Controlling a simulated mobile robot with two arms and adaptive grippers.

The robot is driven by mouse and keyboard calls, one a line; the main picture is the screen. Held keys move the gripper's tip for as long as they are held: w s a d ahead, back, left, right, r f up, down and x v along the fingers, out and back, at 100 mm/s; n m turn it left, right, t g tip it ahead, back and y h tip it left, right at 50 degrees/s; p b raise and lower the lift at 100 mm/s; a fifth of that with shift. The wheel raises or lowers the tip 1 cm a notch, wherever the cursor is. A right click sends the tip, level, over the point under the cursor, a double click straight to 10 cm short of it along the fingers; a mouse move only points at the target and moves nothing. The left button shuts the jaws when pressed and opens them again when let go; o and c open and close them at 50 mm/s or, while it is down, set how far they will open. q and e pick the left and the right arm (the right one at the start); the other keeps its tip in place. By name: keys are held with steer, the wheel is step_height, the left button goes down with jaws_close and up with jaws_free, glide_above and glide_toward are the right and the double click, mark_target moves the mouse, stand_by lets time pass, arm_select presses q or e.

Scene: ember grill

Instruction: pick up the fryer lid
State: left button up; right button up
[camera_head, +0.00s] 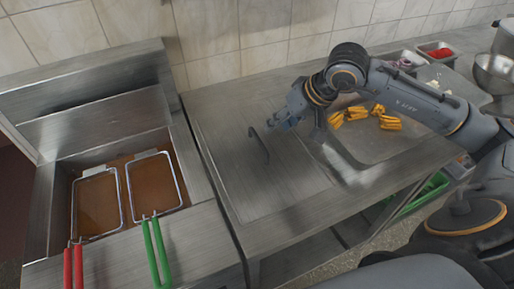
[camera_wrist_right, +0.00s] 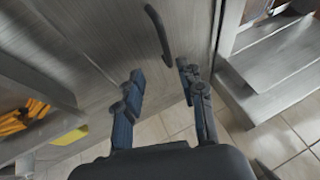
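The fryer lid (camera_head: 232,178) is a flat grey metal panel lying on the steel counter, with a dark curved handle (camera_head: 260,148). In the right wrist view the handle (camera_wrist_right: 160,38) stands just beyond the fingertips, on the brushed metal lid (camera_wrist_right: 75,45). My right gripper (camera_head: 274,121) is close to the handle, on its upper right side in the head view. Its two fingers (camera_wrist_right: 160,74) are apart, with nothing between them. Whether a fingertip touches the handle cannot be told. My left gripper is out of view.
Left of the lid is the open fryer (camera_head: 135,160) with two wire baskets in brown oil; their red (camera_head: 73,265) and green (camera_head: 156,250) handles stick out frontward. A metal tray (camera_head: 365,148) with yellow-orange fries (camera_head: 388,122) lies right of the lid, under my right arm. A tiled wall stands behind.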

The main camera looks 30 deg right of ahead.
mark_target(258, 138)
steer(key=x, duration=0.5)
steer(key=shift+w+a+p, duration=0.1)
steer(key=shift+p, duration=0.3)
steer(key=shift+w+a+f+p, duration=0.2)
steer(key=shift+a+f+p, duration=0.1)
steer(key=shift+f+p, duration=0.1)
steer(key=p+x, duration=0.1)
steer(key=x, duration=0.2)
steer(key=shift+w+a+p, duration=0.2)
steer(key=shift+a+p, duration=0.05)
steer(key=shift+p, duration=0.05)
steer(key=shift+w+a+f, duration=0.1)
steer(key=shift+w+f, duration=0.1)
steer(key=shift+f, duration=0.3)
jaws_close()
steer(key=shift+r, duration=0.15)
